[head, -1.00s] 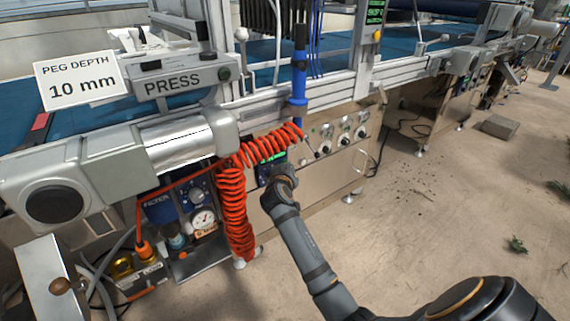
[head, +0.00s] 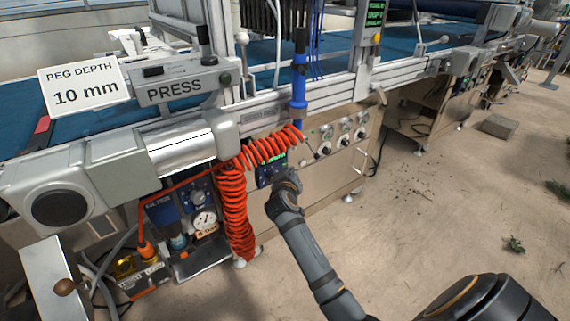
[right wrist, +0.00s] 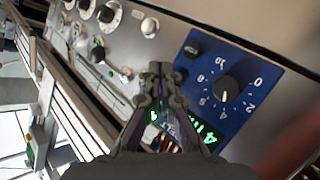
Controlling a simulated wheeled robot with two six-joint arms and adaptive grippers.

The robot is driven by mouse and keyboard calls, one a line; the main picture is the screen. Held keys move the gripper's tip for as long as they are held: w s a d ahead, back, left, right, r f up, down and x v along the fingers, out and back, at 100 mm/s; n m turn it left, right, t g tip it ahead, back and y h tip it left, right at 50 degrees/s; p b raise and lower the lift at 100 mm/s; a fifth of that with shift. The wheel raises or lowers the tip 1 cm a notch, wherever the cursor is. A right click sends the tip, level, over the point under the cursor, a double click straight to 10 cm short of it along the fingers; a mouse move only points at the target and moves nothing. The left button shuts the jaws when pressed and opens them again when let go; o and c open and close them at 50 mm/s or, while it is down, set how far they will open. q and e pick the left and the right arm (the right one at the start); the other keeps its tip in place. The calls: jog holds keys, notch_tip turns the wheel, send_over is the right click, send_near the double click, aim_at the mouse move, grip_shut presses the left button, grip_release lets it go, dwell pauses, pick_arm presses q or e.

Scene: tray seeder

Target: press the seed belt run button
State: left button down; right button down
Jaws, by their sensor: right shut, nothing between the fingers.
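My right gripper (right wrist: 160,75) is shut and empty in the right wrist view, with its tips over the metal control panel (right wrist: 145,62) beside a blue control box (right wrist: 240,85). The box carries a numbered black dial, a small black knob and a green lit display, partly hidden by the gripper. A small green spot shows between the fingers; I cannot tell if it is the run button. In the head view the blue box (head: 264,178) sits low on the machine front, and my right wrist covers part of it. Whether the fingertips touch anything is unclear. My left gripper is out of view.
A coiled orange hose (head: 236,205) hangs just left of my right wrist. Several white knobs (head: 344,138) line the panel to the right. A blue vertical tube (head: 299,85) stands above. The floor (head: 430,230) to the right is mostly open.

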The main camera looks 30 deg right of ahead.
jog(key=s+p, duration=0.1)
jog(key=s, duration=0.4)
jog(key=shift+d+p, duration=0.2)
jog(key=shift+p, duration=0.15)
dwell(0.4)
